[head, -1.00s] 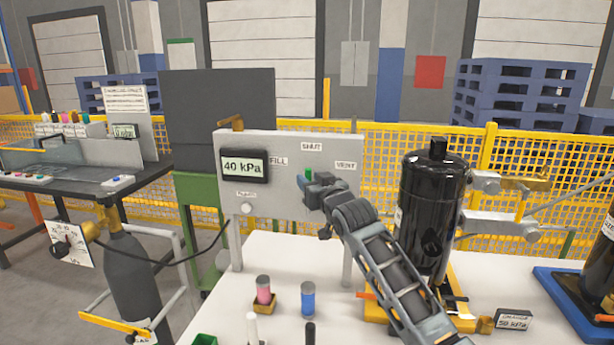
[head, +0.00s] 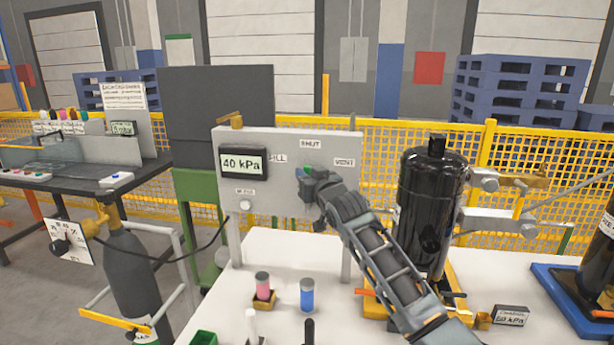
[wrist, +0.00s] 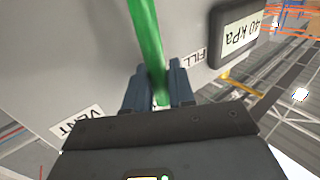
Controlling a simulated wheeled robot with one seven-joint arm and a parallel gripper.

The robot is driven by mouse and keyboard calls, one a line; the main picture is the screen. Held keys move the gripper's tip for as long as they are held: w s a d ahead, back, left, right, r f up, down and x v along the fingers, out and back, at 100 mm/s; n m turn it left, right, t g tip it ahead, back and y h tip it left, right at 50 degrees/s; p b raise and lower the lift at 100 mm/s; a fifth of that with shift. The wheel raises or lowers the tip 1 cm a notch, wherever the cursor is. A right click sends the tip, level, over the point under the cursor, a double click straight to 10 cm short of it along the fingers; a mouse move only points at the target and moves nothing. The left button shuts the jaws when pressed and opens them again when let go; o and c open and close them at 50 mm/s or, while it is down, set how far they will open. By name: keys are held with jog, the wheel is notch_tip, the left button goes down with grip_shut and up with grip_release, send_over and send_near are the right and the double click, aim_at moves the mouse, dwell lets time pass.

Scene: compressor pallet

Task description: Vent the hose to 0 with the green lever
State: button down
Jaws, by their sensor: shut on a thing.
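The green lever (wrist: 147,45) is on the grey panel (head: 285,195) and passes between my gripper's fingers in the wrist view. My gripper (wrist: 160,88) is shut on it. In the head view my gripper (head: 308,180) is at the panel below the SHUT label (head: 311,144), and only a small green bit of the lever shows. The FILL label lies to the left and the VENT label (head: 344,162) to the right. The panel display (head: 243,162) reads 40 kPa; it also shows in the wrist view (wrist: 240,35).
A black cylinder (head: 428,210) stands just right of my arm. A pink-filled jar (head: 263,286) and a blue jar (head: 307,294) stand on the white table (head: 285,255) below the panel. Yellow mesh fencing runs behind.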

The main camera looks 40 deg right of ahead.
jog(key=shift+f, duration=0.1)
dwell(0.4)
jog(key=s+d+f+m+t+h+b, duration=0.3)
jog(key=s+d+m+h+b, duration=0.1)
jog(key=m+b, duration=0.7)
jog(key=shift+s+d+f+h+b, duration=0.3)
jog(key=shift+s+h+b, duration=0.5)
jog(key=shift+s+b, duration=0.35)
jog(key=shift+d, duration=0.1)
jog(key=c, duration=1.1)
grip_release()
jog(key=shift+r, duration=0.1)
jog(key=v, duration=0.7)
jog(key=shift+s+a+b, duration=0.2)
jog(key=shift+s+b, duration=0.1)
